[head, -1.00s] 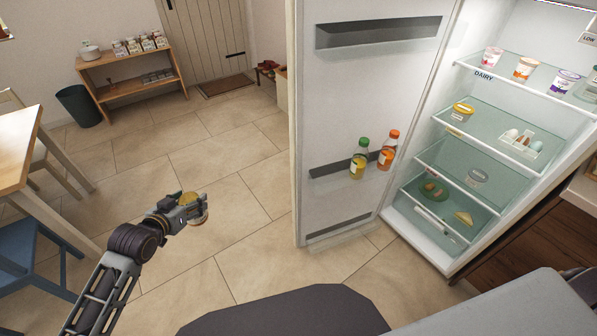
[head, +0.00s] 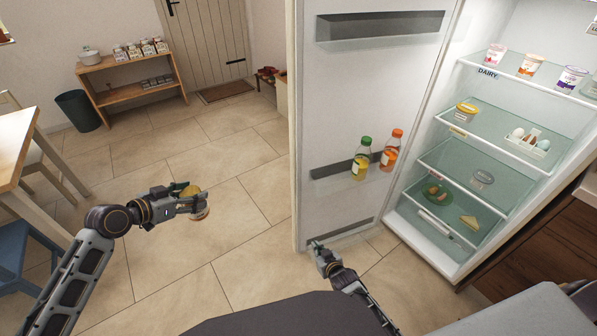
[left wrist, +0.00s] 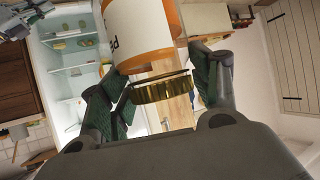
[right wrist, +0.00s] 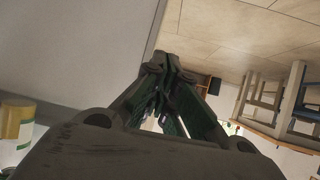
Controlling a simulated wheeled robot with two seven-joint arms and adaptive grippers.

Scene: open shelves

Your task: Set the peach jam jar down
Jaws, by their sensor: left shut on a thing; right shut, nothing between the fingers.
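The peach jam jar (head: 198,206) is in my left gripper (head: 190,203), held in the air over the floor at the left of the head view. In the left wrist view the jar (left wrist: 143,35) shows a white and orange label and a gold lid (left wrist: 160,89) between the fingers. My left gripper is shut on it. My right gripper (head: 314,244) is low near the bottom of the open fridge door, shut and empty. Its closed fingers also show in the right wrist view (right wrist: 160,72).
The open fridge door (head: 340,100) holds two bottles (head: 361,160). The fridge shelves (head: 490,128) carry pots, eggs and a tub, with gaps between. A wooden shelf unit (head: 130,80) stands at the back left.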

